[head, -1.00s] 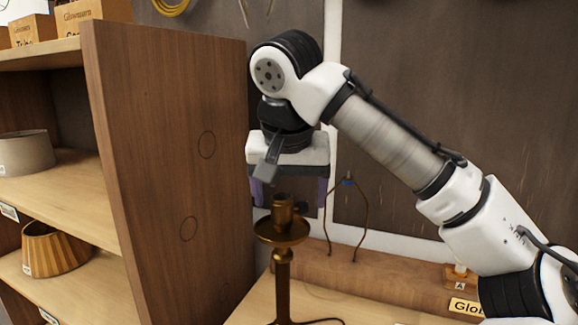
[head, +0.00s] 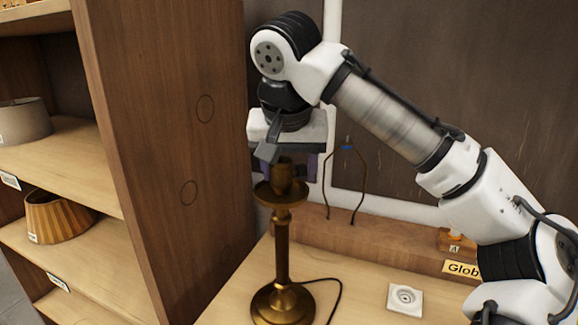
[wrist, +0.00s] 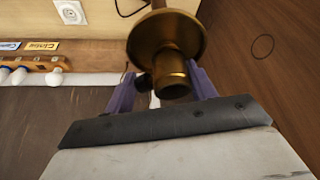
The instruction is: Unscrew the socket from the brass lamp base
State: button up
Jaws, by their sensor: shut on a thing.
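The brass lamp base (head: 282,250) stands upright on the bench, with a round foot, a thin stem and a wide dish. The brass socket (head: 284,178) sits on top of the dish, and in the wrist view the socket (wrist: 172,72) shows its open end. My gripper (head: 290,174) points down over the lamp from above. In the wrist view the purple fingers of my gripper (wrist: 162,88) are on both sides of the socket, shut on it. A small dark knob (wrist: 143,83) sticks out from the socket's side. The far finger is partly hidden in the head view.
A wooden shelf unit (head: 135,130) with lampshades stands close on the left. A wire harp (head: 346,180) stands on a wooden rail (head: 385,246) behind. A white outlet (head: 405,299) is at the right. The lamp's dark cord (head: 338,293) curves beside the foot.

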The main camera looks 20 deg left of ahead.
jog(key=shift+c, duration=1.3)
jog(key=shift+a+r+n+y+p, duration=0.1)
jog(key=shift+r+n+y+p, duration=0.2)
jog(key=shift+n+p, duration=0.55)
jog(key=n+p, duration=0.1)
jog(key=n+g+y+p, duration=0.1)
jog(key=n, duration=0.1)
jog(key=n+p, duration=0.1)
jog(key=shift+w+a, duration=0.2)
jog(key=shift+a, duration=0.05)
jog(key=shift+a+f+n+g+y+p, duration=0.15)
jog(key=shift+n+g+y+p, duration=0.1)
jog(key=shift+n, duration=0.35)
jog(key=shift+d+f+n+g+y+p, duration=0.15)
jog(key=shift+n+g, duration=0.1)
jog(key=shift+n, duration=0.3)
jog(key=shift+a, duration=0.1)
jog(key=shift+a+r+n+g+p, duration=0.1)
jog(key=shift+r+n+g+p, duration=0.15)
jog(key=shift+n+p, duration=0.5)
jog(key=shift+a+f+n+g, duration=0.1)
jog(key=shift+f+n+g, duration=0.15)
jog(key=shift+n, duration=0.5)
jog(key=n, duration=0.1)
jog(key=n+g, duration=0.1)
jog(key=n, duration=0.1)
jog(key=n+g, duration=0.1)
jog(key=n, duration=0.1)
jog(key=shift+a+y+b, duration=0.25)
jog(key=shift+y+b, duration=0.05)
